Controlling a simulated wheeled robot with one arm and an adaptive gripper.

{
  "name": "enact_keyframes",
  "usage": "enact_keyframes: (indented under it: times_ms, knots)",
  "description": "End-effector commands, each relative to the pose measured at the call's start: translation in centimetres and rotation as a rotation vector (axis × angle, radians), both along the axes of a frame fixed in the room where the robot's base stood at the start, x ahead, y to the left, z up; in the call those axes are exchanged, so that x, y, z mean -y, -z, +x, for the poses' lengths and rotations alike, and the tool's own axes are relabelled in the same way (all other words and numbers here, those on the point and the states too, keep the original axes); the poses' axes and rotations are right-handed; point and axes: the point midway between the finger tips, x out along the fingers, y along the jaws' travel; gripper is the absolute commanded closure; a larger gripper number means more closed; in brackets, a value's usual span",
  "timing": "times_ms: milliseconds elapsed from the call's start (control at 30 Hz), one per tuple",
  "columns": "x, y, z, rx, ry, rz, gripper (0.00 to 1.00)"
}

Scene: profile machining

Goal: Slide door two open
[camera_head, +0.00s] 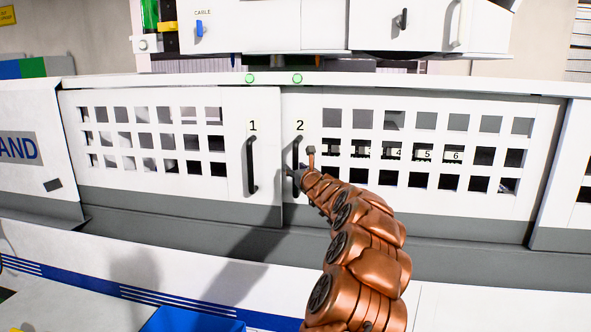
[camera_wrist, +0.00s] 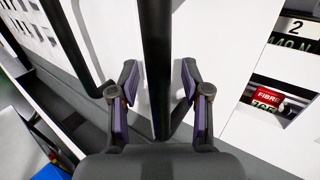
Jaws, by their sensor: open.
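Door two (camera_head: 430,205) is a white sliding panel with square holes, right of door one (camera_head: 150,190) in the head view. The two doors stand edge to edge. Its black vertical handle (camera_head: 296,155) is below the number 2. My gripper (camera_head: 298,176) is at the lower part of this handle and partly covers it. In the wrist view the handle (camera_wrist: 157,60) runs between the two fingers of my gripper (camera_wrist: 158,100). The fingers are open, with a gap to the handle on both sides. Part of the door two surface is hidden behind my arm.
Door one's black handle (camera_head: 250,165) stands close to the left of my gripper. Green lights (camera_head: 297,79) sit above both doors. A blue bin (camera_head: 190,320) is low in front. Numbered slots show through door two's holes.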

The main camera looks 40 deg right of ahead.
Motion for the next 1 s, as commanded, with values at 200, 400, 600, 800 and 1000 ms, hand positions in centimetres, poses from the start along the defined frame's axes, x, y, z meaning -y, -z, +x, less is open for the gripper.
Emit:
enact_keyframes:
  times_ms: [200,400,600,800,1000]
  knots:
    - [-0.02,-0.03,0.0,0.0,0.0,0.0,0.64]
    - [-0.03,-0.03,0.0,0.0,0.0,0.0,0.85]
    - [-0.02,-0.05,-0.01,0.001,0.0,0.0,1.0]
    - [-0.03,-0.05,-0.01,0.001,0.0,0.0,1.0]
    - [-0.02,-0.07,-0.01,0.001,0.0,0.0,1.0]
